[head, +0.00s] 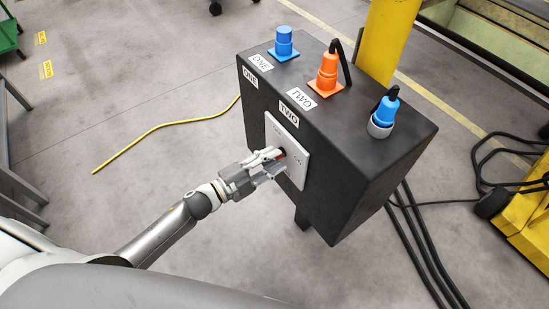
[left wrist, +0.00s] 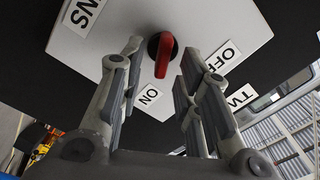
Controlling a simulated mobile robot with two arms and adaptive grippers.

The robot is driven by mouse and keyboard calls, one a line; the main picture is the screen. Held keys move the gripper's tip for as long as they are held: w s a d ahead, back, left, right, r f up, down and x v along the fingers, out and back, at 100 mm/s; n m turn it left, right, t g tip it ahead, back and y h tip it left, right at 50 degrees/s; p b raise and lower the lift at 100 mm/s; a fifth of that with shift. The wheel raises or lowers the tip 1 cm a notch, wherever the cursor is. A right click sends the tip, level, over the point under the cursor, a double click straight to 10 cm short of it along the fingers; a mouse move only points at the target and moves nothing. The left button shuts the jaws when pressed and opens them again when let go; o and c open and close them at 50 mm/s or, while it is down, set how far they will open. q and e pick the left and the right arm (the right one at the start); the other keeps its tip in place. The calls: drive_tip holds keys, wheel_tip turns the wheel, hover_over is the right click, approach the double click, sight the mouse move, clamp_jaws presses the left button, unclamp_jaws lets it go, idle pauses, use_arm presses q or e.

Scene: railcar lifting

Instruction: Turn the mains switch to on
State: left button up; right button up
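The mains switch has a red handle (left wrist: 164,55) on a black round base, mounted on a light plate (left wrist: 100,45) on the dark box. In the left wrist view, the handle's lower end points down, close to the ON label (left wrist: 150,96); the OFF label (left wrist: 228,55) is to its right. My left gripper (left wrist: 158,75) is open, with one finger on each side of the handle and gaps visible. In the head view, the left gripper (head: 277,160) is at the plate (head: 296,150) and partly hides the switch. My right gripper is not in view.
The dark box (head: 345,165) carries a blue plug (head: 284,43), an orange plug (head: 328,70) and another blue connector (head: 385,112) on top. A yellow post (head: 388,40) stands behind it. A yellow cable (head: 150,132) and black cables (head: 425,245) lie on the floor.

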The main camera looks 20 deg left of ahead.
use_arm(q)
drive_tip(key=v, duration=1.1)
drive_tip(key=shift+w, duration=0.1)
drive_tip(key=s+a+f+n+g+y, duration=0.1)
drive_tip(key=s+a+f+n+y, duration=0.2)
drive_tip(key=f, duration=0.6)
drive_tip(key=s+a+f+n+g+y, duration=0.25)
drive_tip(key=f+n, duration=0.25)
drive_tip(key=f, duration=0.4)
drive_tip(key=s+a+f+n+g+y, duration=0.1)
drive_tip(key=s+a+f+n+y, duration=0.2)
drive_tip(key=f, duration=0.6)
drive_tip(key=s+d+f+n+g, duration=0.2)
drive_tip(key=s+f, duration=0.3)
drive_tip(key=s, duration=0.3)
drive_tip(key=s+d+f+n+g+y+p, duration=0.1)
drive_tip(key=s+d+f+n+g, duration=0.1)
drive_tip(key=s+f, duration=0.3)
drive_tip(key=s+d+f+n+g+y, duration=0.1)
drive_tip(key=s+f+g, duration=0.3)
drive_tip(key=s, duration=0.7)
drive_tip(key=shift+s+d+f+n+g+p, duration=0.3)
drive_tip(key=shift+s+d+f+n+g, duration=0.1)
drive_tip(key=shift+d+f+n, duration=0.35)
drive_tip(key=shift+a+f+y, duration=0.1)
drive_tip(key=shift+a+y, duration=0.05)
drive_tip(key=shift+y, duration=0.1)
